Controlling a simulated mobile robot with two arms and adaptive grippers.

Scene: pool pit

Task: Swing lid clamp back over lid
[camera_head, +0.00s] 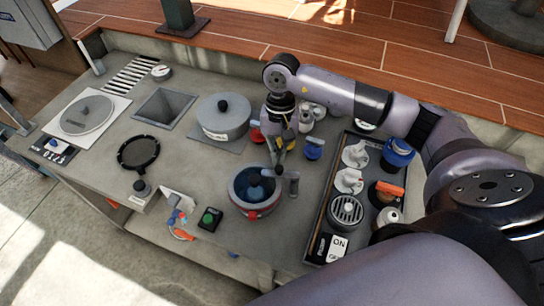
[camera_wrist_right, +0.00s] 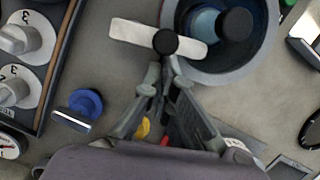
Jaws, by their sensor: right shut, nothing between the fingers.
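A round filter pot (camera_head: 240,200) with a grey rim and red lower band stands on the counter. Inside its rim lies a blue lid with a black knob (camera_wrist_right: 236,24). The lid clamp is a pale flat bar (camera_wrist_right: 132,32) with a black knob at its middle, beside the pot; it also shows in the head view (camera_head: 293,182). One end reaches the pot's rim, the rest points away from the lid. My right gripper (camera_head: 279,158) is shut and empty, its fingertips close to the clamp's knob in the right wrist view (camera_wrist_right: 160,80); contact cannot be told. My left gripper is out of view.
A panel of dials and valves (camera_head: 322,218) stands right of the pot. A blue-handled valve (camera_head: 314,148) is close to my right gripper. A large lidded pot (camera_head: 223,118) is behind, a black pan (camera_head: 138,153) to the left, a green button box (camera_head: 210,219) in front-left.

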